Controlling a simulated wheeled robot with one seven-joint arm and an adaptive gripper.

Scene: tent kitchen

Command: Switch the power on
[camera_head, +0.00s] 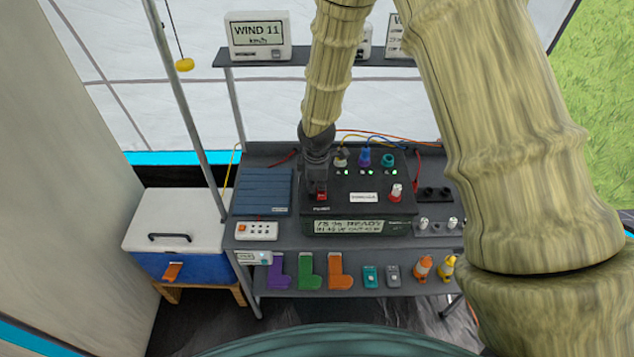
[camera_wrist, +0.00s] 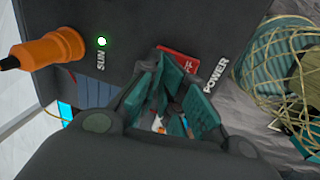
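A black power box (camera_head: 345,210) stands on the grey bench, its display (camera_head: 348,227) reading what looks like "75 % READY", with a smaller line I cannot read. A red switch (camera_head: 321,197) sits at the box's front left. In the wrist view the red switch (camera_wrist: 178,62) lies beside the white word POWER, partly hidden by my fingers. My gripper (camera_head: 318,186) points down just above the switch; in the wrist view its teal fingertips (camera_wrist: 166,70) come together at the switch's edge, with nothing seen held. I cannot tell whether they touch it, or the switch's position.
Plugs and green lights line the box's back; an orange plug (camera_wrist: 50,48) sits by SUN. A red-and-white knob (camera_head: 396,192) is at right. A blue panel (camera_head: 263,192) and white button unit (camera_head: 257,231) lie left. Boots (camera_head: 308,271) and small items fill the lower shelf.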

